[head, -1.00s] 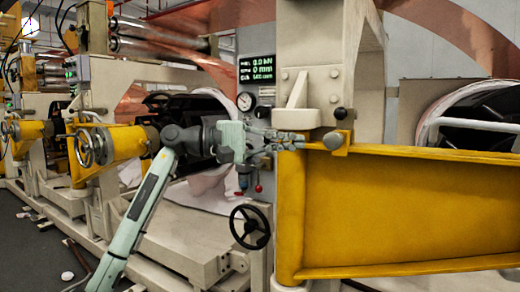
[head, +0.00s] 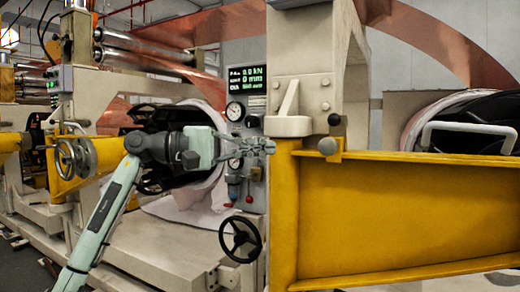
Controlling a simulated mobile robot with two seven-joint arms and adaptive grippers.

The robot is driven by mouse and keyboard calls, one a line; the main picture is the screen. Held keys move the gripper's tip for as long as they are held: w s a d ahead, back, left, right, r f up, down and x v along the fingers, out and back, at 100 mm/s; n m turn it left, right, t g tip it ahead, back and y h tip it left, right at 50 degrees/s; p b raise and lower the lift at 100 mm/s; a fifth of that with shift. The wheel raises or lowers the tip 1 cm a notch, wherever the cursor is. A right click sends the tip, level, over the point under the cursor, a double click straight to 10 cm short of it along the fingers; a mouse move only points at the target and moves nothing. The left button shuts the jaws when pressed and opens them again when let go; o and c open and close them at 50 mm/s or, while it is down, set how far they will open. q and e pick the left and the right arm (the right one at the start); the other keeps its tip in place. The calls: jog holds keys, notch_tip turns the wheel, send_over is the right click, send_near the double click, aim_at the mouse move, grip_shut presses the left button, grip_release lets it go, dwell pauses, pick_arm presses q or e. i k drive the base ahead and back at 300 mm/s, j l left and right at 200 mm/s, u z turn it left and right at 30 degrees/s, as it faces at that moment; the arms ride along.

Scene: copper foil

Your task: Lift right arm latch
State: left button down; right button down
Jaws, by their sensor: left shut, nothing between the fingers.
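The yellow right arm (head: 400,215) spans the right half of the head view. At its left end, near the top edge, is the latch: a small yellow bracket with a grey round knob (head: 328,146) and a dark ball knob (head: 335,119) above it. My left gripper (head: 268,146) is shut and empty. Its fingertips point right, to the left of the latch, with a visible gap to the grey knob. It overlaps the edge of the control panel in the picture. My right gripper is not in view.
A control panel with a green display (head: 247,78) and a gauge (head: 235,111) stands behind my gripper. A black handwheel (head: 240,239) is below it. A cream machine frame (head: 303,60) rises above the latch. Copper foil (head: 420,32) runs overhead.

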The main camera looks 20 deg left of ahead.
aim_at(342, 131)
jog(key=k+j, duration=0.2)
jog(key=j, duration=0.2)
jog(key=k+j, duration=0.2)
jog(key=j, duration=0.2)
jog(key=k+j, duration=0.15)
jog(key=j, duration=0.25)
